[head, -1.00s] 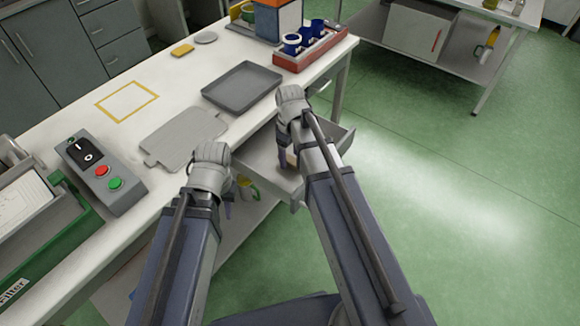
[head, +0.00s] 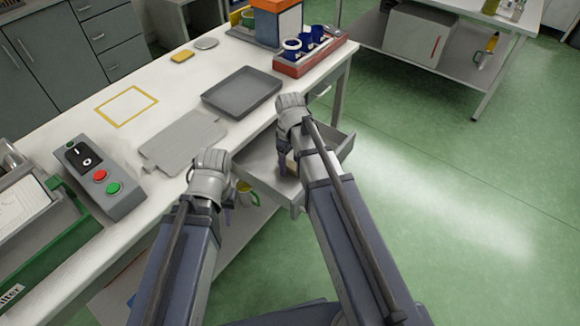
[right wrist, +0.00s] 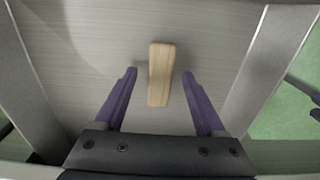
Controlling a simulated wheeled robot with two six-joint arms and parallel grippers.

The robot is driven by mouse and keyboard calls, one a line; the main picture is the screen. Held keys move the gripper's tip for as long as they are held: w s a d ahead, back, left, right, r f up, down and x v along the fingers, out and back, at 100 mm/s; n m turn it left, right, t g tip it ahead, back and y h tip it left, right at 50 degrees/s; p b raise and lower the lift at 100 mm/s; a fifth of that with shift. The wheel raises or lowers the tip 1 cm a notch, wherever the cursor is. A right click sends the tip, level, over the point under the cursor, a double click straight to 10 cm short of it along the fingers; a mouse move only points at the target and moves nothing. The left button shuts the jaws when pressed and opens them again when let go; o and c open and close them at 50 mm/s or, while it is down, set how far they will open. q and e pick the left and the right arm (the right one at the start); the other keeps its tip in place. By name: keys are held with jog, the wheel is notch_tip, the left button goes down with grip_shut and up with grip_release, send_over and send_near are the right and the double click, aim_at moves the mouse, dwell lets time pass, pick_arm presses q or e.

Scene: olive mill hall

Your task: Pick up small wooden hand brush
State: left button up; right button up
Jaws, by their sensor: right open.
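The small wooden hand brush (right wrist: 161,74) lies on the bottom of an open drawer (right wrist: 90,40) in the right wrist view, its long side pointing away from me. My right gripper (right wrist: 160,85) is open, with one purple finger on each side of the brush and a gap to both. In the head view the right gripper (head: 285,155) is over the drawer (head: 262,170), and only a bit of the brush (head: 291,163) shows beside it. My left gripper (head: 228,208) hangs in front of the table edge, left of the drawer; its fingers are mostly hidden.
The drawer walls stand close on both sides of my right gripper. On the table (head: 75,135) are a grey tray (head: 243,92), a grey board (head: 180,142), a control box (head: 100,180) and a red rack with blue cups (head: 308,58).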

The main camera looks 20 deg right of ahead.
aim_at(290, 164)
grip_shut()
dwell(0.5)
notch_tip(290, 164, up, 11)
jog(key=p, duration=1)
jog(key=shift+f+p, duration=0.2)
jog(key=shift+p, duration=0.1)
jog(key=c, duration=0.7)
grip_release()
grip_shut()
